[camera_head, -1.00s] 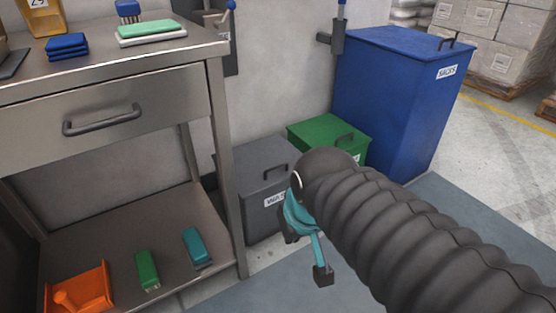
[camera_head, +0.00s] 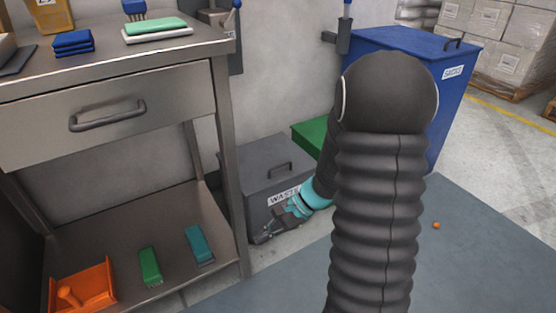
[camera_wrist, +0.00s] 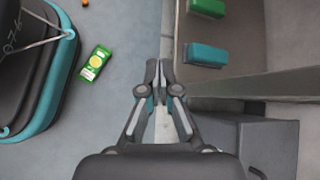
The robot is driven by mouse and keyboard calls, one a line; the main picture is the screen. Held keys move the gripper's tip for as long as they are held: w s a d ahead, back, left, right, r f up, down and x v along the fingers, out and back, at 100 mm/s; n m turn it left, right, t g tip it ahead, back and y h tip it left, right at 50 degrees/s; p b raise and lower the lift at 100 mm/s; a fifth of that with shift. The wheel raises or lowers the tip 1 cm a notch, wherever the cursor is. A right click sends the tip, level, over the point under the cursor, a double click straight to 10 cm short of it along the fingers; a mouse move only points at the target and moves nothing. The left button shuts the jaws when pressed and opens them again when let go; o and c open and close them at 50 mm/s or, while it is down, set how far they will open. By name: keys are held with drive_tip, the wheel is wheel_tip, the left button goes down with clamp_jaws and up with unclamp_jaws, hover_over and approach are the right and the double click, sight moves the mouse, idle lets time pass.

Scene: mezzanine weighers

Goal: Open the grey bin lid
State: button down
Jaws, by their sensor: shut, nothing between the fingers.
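The grey bin (camera_head: 262,205) stands on the floor beside the steel table, with a "WASTE" label on its front. Its lid (camera_head: 262,155) is down, and a dark bar handle (camera_head: 280,169) sits on top of it. My gripper (camera_head: 262,238) is low in front of the bin's front face, below the label and the lid. In the wrist view my gripper (camera_wrist: 158,66) has its fingertips together and holds nothing. Part of the grey bin (camera_wrist: 275,148) shows there at the lower right. My arm hides the bin's right front corner in the head view.
The steel table (camera_head: 226,130) stands left of the bin, its lower shelf (camera_head: 205,225) holding green and teal brushes. A green bin (camera_head: 311,134) and a tall blue bin (camera_head: 395,40) stand to the right. A small green box (camera_wrist: 95,64) lies on the floor.

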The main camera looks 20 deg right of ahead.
drive_tip(key=w+d+f+m+t+y, duration=0.1)
drive_tip(key=w+d+f+m+t, duration=0.25)
drive_tip(key=w+m, duration=0.3)
drive_tip(key=w+d+f+m+t+y, duration=0.1)
drive_tip(key=w+d+f+m+t, duration=0.3)
drive_tip(key=w, duration=0.4)
drive_tip(key=w+d+m+t+h, duration=0.5)
drive_tip(key=w+d+m+t, duration=0.1)
drive_tip(key=d+m+t, duration=0.1)
wheel_tip(320, 180, up, 2)
drive_tip(key=m+t+h, duration=0.3)
hover_over(283, 177)
drive_tip(key=shift+w+r, duration=0.15)
drive_tip(key=shift+w+r+g+p, duration=0.2)
drive_tip(key=shift+r+g+p, duration=0.4)
drive_tip(key=shift+r+g, duration=0.15)
